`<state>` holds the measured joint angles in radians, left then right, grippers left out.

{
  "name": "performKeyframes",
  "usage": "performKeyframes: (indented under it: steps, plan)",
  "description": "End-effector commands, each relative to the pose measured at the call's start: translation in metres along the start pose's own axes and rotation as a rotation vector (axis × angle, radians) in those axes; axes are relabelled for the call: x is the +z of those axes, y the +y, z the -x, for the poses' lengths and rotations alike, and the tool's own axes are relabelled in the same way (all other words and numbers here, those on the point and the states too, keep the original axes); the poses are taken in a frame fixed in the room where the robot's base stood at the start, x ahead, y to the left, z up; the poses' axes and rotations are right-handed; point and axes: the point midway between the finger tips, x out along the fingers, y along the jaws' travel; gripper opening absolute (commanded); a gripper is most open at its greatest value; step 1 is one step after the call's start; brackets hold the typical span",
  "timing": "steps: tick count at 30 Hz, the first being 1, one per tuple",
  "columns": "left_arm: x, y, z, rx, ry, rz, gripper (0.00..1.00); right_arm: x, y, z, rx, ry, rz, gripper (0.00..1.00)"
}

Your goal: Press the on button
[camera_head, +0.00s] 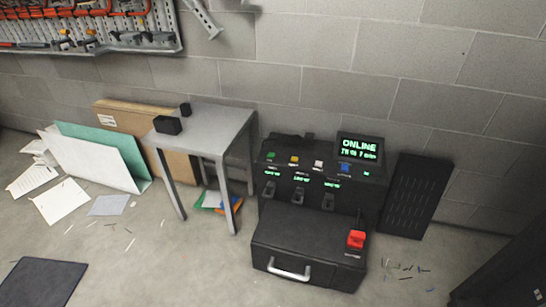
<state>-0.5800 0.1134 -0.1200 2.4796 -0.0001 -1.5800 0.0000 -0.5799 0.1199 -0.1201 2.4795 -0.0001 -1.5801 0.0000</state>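A black control console (310,225) stands on the floor against the block wall, right of the picture's middle. Its upper panel carries a row of small buttons: a green one (271,155), a yellow one (294,160), a white one (318,165) and a blue one (345,168). A screen (359,148) above them shows green text reading "ONLINE" with a smaller line below. A large red button (356,239) sits on the lower right ledge. The labels are too small to read, so I cannot tell which is the on button. Neither gripper is in view.
A grey metal table (205,130) with two small black boxes stands left of the console. Cardboard and panels (95,165) lean left of it, with papers (60,200) on the floor. A black slotted panel (415,195) stands at right. Floor before the console is mostly clear.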

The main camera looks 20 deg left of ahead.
Motion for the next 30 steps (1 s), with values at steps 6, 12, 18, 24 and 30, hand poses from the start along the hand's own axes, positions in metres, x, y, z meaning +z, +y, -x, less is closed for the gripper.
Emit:
performKeyframes:
  steps: [6, 12, 18, 24, 30]
  plan:
    - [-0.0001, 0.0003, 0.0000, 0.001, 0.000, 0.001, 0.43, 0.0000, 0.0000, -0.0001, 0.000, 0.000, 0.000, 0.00]
    - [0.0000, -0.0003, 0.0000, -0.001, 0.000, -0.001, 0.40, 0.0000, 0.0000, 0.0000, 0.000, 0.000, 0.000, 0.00]
    - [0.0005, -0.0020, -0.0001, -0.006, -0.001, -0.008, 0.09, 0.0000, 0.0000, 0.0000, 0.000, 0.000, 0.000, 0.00]
    - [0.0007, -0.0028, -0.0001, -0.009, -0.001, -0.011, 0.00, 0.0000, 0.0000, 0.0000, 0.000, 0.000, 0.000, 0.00]
    - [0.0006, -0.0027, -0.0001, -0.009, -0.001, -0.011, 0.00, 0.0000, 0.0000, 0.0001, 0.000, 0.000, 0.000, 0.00]
